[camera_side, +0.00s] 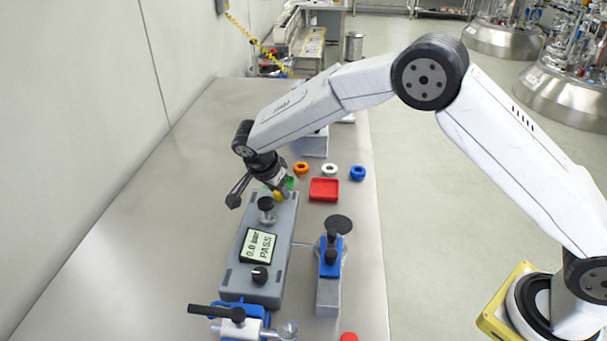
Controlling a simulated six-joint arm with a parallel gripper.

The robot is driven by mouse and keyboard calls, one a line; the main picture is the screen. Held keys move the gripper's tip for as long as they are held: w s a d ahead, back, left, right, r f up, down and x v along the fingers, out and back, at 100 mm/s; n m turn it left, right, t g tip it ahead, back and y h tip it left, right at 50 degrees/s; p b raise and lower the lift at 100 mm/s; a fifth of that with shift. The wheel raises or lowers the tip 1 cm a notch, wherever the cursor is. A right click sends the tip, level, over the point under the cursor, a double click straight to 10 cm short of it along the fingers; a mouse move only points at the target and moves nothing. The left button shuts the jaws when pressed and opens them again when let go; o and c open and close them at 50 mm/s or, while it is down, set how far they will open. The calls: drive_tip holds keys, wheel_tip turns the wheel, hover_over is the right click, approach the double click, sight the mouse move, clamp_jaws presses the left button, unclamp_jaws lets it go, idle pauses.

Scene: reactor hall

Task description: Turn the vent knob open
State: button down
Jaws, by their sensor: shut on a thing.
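A grey test unit (231,278) lies on the bench, its display (258,246) reading about 0.0 mbar and PASS. A black dial with a white mark (260,274) is near its front end. A black round-topped knob (266,204) stands near its back end. My gripper (281,191) is at the unit's back end, just behind the black knob. It is shut on a small yellow part (278,195), which seems to be the vent knob. The fingers and wrist hide most of this part, so its turn angle cannot be told. A bit of green shows beside it.
A blue-and-grey clamp stand (330,262) is right of the unit, and a blue fixture with a black handle (240,324) is in front. A red tray (324,189) and orange, white and blue rings (357,173) lie behind. The bench left of the unit is clear.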

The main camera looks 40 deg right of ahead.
drive_tip(key=shift+c, duration=1.5)
unclamp_jaws()
drive_tip(key=v, duration=0.7)
drive_tip(key=shift+a+r, duration=0.2)
drive_tip(key=shift+r, duration=0.15)
drive_tip(key=s+d+n+y, duration=0.1)
drive_tip(key=s+d+n, duration=0.4)
drive_tip(key=s, duration=0.3)
drive_tip(key=s+d+f+n+t+y, duration=0.1)
drive_tip(key=s+d+n+y, duration=0.1)
drive_tip(key=s+d+n, duration=0.3)
drive_tip(key=s+d+f+n+y, duration=0.1)
drive_tip(key=s+d+n, duration=0.4)
drive_tip(key=s, duration=0.7)
